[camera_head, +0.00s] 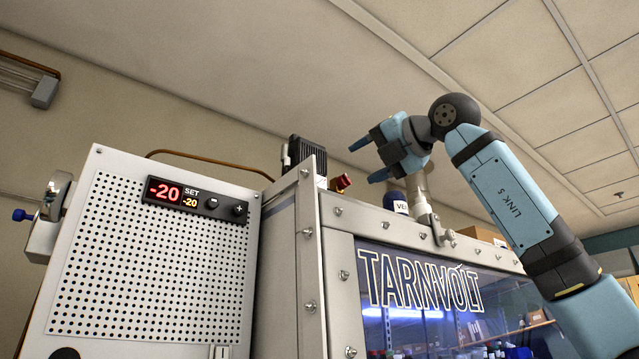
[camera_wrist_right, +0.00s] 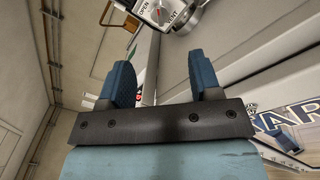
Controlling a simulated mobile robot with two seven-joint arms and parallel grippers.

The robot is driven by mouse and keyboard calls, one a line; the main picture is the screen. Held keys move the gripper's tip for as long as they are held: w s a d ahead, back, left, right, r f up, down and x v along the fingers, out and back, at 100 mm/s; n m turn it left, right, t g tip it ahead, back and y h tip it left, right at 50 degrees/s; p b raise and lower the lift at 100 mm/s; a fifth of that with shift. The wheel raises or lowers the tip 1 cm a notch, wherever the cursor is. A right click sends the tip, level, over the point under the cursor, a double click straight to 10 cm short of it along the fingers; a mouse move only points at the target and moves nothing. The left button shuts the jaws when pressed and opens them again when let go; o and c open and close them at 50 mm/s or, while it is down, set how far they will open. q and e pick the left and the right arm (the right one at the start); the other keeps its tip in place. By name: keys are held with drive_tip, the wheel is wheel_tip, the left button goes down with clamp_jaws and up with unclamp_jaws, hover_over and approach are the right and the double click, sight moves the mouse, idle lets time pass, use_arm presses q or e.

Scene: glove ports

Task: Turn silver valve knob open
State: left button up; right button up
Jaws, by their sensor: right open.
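In the right wrist view, a silver metal fitting (camera_wrist_right: 188,18) shows at the top edge, partly cut off. Beside it is a light label plate (camera_wrist_right: 163,12) reading "OPEN", with more lettering and a small red mark. My right gripper (camera_head: 366,160) is open and empty, raised above the cabinet top with its fingers pointing left in the head view. In the right wrist view my right gripper (camera_wrist_right: 160,70) has its fingers apart, with the fitting beyond them. In the head view, a silver post (camera_head: 421,200) stands below the gripper, partly hidden by it. My left gripper is out of view.
The cabinet's TARNVOLT window (camera_head: 440,290) fills the lower middle. A perforated panel (camera_head: 140,270) with a red display stands left; silver hardware with a blue knob (camera_head: 22,215) is on its side. A red-ended fitting (camera_head: 340,183) and black motor (camera_head: 306,153) stand on top, left of my gripper.

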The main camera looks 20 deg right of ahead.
sight(322, 184)
drive_tip(key=p+x, duration=0.3)
drive_tip(key=x, duration=0.8)
drive_tip(key=shift+w+a, duration=0.1)
drive_tip(key=shift+w+a+f, duration=0.1)
drive_tip(key=shift+w+a, duration=0.15)
drive_tip(key=shift+w, duration=0.15)
drive_tip(key=shift+c, duration=0.2)
drive_tip(key=c, duration=0.9)
